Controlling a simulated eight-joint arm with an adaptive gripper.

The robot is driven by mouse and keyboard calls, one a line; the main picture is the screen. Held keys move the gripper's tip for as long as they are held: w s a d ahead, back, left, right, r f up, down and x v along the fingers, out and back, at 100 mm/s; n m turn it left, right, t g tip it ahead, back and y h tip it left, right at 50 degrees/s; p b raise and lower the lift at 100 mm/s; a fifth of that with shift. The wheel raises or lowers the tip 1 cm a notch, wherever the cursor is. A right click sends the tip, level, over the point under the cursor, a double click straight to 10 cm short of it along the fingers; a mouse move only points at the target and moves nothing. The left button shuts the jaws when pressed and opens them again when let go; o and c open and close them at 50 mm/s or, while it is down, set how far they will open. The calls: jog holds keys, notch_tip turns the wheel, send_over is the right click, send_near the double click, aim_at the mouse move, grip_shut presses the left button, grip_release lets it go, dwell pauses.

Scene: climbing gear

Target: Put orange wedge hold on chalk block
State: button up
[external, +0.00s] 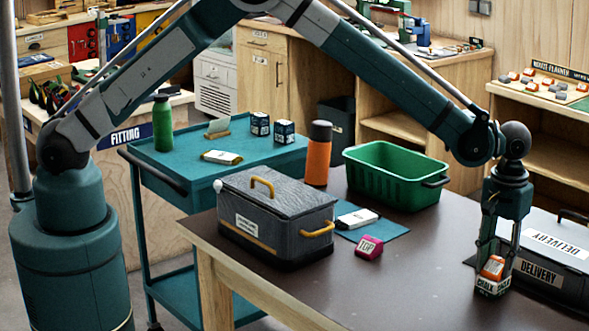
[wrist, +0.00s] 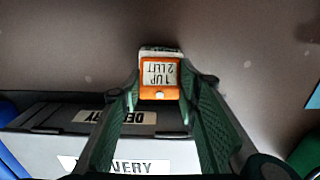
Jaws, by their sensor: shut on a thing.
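The orange wedge hold (external: 493,267) is between the fingers of my gripper (external: 496,262), at the right of the table. In the wrist view the hold (wrist: 160,91) shows a white label on its face, and my gripper (wrist: 160,78) is shut on its sides. The chalk block (external: 491,287), white with dark lettering, stands upright on the table directly under the hold. A pale edge, apparently of the chalk block (wrist: 160,50), shows beyond the hold in the wrist view. The hold looks touching or very close to the block's top; I cannot tell which.
A dark delivery case (external: 545,262) stands close to the right of my gripper. A pink hold (external: 369,247), a blue mat (external: 394,229) with a white item, a green basket (external: 395,178), an orange bottle (external: 318,155) and a grey box (external: 277,215) stand further left. The table's front middle is clear.

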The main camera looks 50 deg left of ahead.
aim_at(497, 261)
jog(key=o, duration=0.9)
jog(key=shift+f, duration=0.1)
jog(key=shift+r, duration=0.2)
notch_tip(497, 261, up, 12)
jog(key=shift+p, duration=0.4)
jog(key=shift+a, duration=0.1)
dwell(0.4)
